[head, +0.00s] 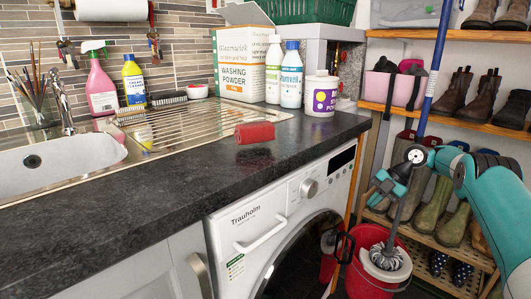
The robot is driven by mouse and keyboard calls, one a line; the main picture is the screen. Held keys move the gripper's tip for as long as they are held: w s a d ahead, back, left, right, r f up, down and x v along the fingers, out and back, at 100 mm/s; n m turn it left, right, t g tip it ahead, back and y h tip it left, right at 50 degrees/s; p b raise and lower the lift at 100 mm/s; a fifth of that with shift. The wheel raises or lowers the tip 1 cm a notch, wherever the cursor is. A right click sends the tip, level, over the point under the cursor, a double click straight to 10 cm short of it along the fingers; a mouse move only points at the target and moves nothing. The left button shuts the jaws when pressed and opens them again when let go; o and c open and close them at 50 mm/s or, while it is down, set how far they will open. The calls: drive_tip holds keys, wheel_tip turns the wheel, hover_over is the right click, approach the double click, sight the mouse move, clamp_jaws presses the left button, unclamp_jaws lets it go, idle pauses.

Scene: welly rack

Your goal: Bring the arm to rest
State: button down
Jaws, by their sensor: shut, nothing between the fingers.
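My teal arm comes in from the right edge of the head view. My gripper (378,194) is at its end, in front of the shoe rack and above the red bucket. It points left and down, and its fingers look small and close together, with nothing seen held between them. It appears apart from the worktop edge and the washing machine. Part of the mop's shaft is hidden behind the gripper or wrist.
The red bucket (362,285) with a mop (437,70) stands beside the washing machine (265,225). A red block-like item (254,132) lies on the dark worktop (190,180). Bottles and tubs stand at the back. The shoe rack (390,107) holds boots behind my arm.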

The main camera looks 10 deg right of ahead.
drive_tip(key=s+a+r+m+t+h, duration=0.1)
drive_tip(key=s+a+r+m+h, duration=0.15)
drive_tip(key=a+r+m, duration=1.05)
drive_tip(key=s+a+f+m+h, duration=0.15)
drive_tip(key=s+m, duration=0.45)
drive_tip(key=s, duration=0.6)
drive_tip(key=s+a+m+h, duration=0.25)
drive_tip(key=s+m, duration=0.35)
drive_tip(key=s, duration=0.6)
drive_tip(key=s+a+r+n+g+y, duration=0.1)
drive_tip(key=s+a+r+n+y, duration=0.1)
drive_tip(key=s+a+r+n, duration=0.35)
drive_tip(key=s+a+r+n+g+y, duration=0.1)
drive_tip(key=s+a+r+n+y, duration=0.1)
drive_tip(key=s+a, duration=0.55)
wheel_tip(320, 180, up, 20)
drive_tip(key=w+p, duration=0.1)
drive_tip(key=p, duration=1.9)
drive_tip(key=shift+a+r, duration=0.15)
drive_tip(key=shift+a, duration=0.15)
drive_tip(key=shift+w, duration=0.1)
